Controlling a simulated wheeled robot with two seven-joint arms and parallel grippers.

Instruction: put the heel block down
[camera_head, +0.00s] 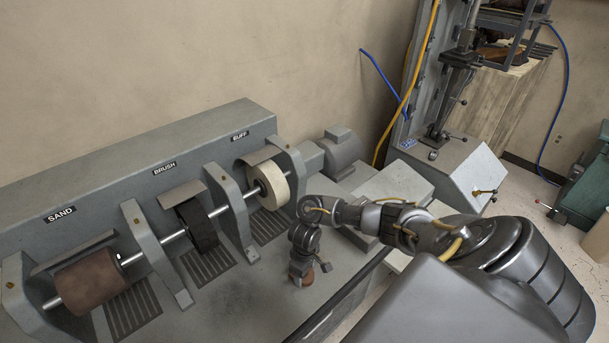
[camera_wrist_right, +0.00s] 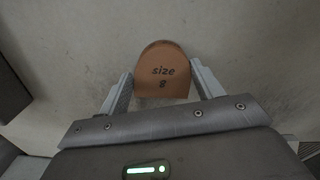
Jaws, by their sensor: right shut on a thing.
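The heel block (camera_wrist_right: 162,62) is a brown, round-ended block marked "size 8". It sits between the two fingers of my right gripper (camera_wrist_right: 160,88) in the right wrist view, with the grey surface behind it. In the head view my right gripper (camera_head: 303,268) points down over the bench top, and the brown heel block (camera_head: 306,279) shows low at its fingers. The gripper is shut on the block. I cannot tell whether the block touches the bench. My left gripper is not in view.
The grey bench (camera_head: 232,305) carries a sanding drum (camera_head: 90,285), a dark brush wheel (camera_head: 197,226) and a cream buffing wheel (camera_head: 268,187) on one shaft, with upright brackets. A motor (camera_head: 339,152) stands at the shaft's right end. The bench front is clear left of my right gripper.

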